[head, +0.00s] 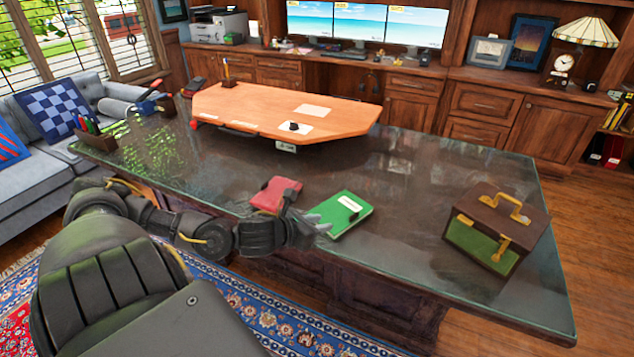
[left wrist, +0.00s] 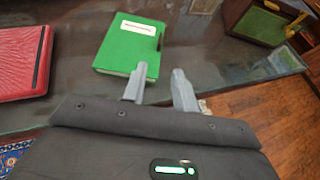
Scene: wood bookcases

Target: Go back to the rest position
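My left arm reaches in from the left in the head view. My left gripper (head: 318,224) is beside the near left edge of a green book (head: 343,216) on the glass-topped desk. In the left wrist view my left gripper (left wrist: 160,88) has its two grey fingers apart with nothing between them. The green book (left wrist: 130,45) lies flat just beyond the fingers, with a white label on its cover. A red book (head: 277,195) lies to its left and also shows in the left wrist view (left wrist: 24,62). My right gripper is not in view.
A brown and green case (head: 497,229) with brass handles stands on the right of the desk (head: 420,170). A wooden board (head: 285,110) with papers is farther back. A pen holder (head: 93,137) is at the far left. A sofa (head: 45,190) stands left; wood floor is right.

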